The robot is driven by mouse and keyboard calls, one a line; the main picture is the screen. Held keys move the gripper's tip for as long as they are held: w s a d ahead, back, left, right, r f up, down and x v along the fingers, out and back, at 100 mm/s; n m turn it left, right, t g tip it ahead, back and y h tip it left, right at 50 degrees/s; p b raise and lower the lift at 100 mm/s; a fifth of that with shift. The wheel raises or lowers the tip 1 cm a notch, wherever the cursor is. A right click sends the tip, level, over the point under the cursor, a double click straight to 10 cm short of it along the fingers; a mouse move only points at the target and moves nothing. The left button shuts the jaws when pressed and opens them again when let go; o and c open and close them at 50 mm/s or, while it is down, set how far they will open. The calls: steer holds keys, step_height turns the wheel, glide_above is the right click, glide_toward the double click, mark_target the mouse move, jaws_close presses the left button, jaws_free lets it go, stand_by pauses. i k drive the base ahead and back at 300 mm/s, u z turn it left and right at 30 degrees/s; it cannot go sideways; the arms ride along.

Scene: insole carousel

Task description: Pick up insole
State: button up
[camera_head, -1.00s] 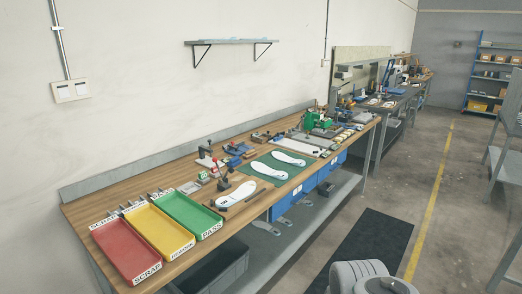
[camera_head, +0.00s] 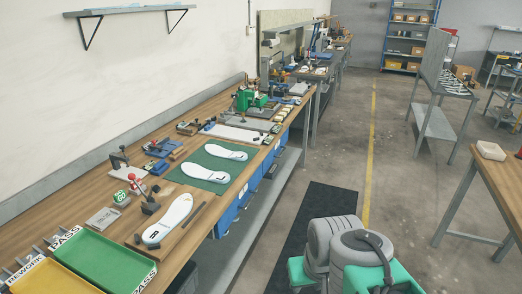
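Three white insoles show in the head view. Two lie on a green mat (camera_head: 192,184) on the wooden workbench: the far insole (camera_head: 226,152) and the middle insole (camera_head: 206,173). The near insole (camera_head: 172,216) lies left of the mat, towards the front edge, with a dark mark at its near end. A dark clamp-like tool stands close beside it. No gripper fingers show. Grey and green parts of my own body fill the lower right, and nothing is seen holding an insole.
A green PASS tray (camera_head: 98,262) and a yellow REWORK tray (camera_head: 38,278) sit at the bench's near left end. Small fixtures line the bench's back. A dark floor mat (camera_head: 312,222) lies beside the bench. Another table (camera_head: 497,190) stands at right. The floor between is open.

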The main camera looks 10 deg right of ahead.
mark_target(214, 149)
steer(key=z, duration=0.95)
steer(key=i, duration=3.65)
steer(key=u, duration=5.7)
